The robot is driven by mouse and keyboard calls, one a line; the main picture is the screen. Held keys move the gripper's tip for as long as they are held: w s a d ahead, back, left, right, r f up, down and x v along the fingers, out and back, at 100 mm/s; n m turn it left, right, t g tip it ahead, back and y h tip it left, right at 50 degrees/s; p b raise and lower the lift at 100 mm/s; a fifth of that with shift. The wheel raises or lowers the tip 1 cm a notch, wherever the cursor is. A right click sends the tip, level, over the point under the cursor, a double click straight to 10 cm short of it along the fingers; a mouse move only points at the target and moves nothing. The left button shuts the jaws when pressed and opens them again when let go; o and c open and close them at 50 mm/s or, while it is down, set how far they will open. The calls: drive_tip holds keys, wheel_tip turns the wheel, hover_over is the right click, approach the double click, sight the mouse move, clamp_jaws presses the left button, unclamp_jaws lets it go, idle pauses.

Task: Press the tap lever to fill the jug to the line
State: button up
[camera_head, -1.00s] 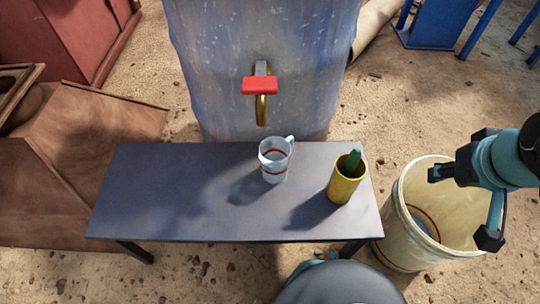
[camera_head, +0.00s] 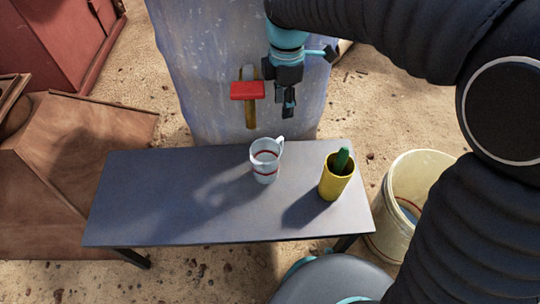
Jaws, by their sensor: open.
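The tap lever (camera_head: 247,91) is a red block on the front of the blue drum (camera_head: 210,75). The brass tap spout (camera_head: 250,117) hangs below it. The jug (camera_head: 264,162) is a clear cup with a red line around it, upright on the grey table (camera_head: 150,205), below and slightly right of the spout. Its handle is at the upper right. No water stream is visible, and I cannot tell the level inside. My gripper (camera_head: 288,108) is open and empty, just right of the lever and apart from it in the picture. Its depth relative to the lever is unclear.
A yellow cup (camera_head: 336,180) with a green object (camera_head: 342,160) in it stands on the table, right of the jug. A cream bucket (camera_head: 388,237) stands on the ground at the right, partly hidden by my arm. The left side of the table is clear.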

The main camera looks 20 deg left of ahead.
sight(281, 143)
wheel_tip(281, 143, down, 16)
drive_tip(key=shift+r+b, duration=0.25)
drive_tip(key=shift+b, duration=0.85)
drive_tip(key=shift+c, duration=0.2)
clamp_jaws()
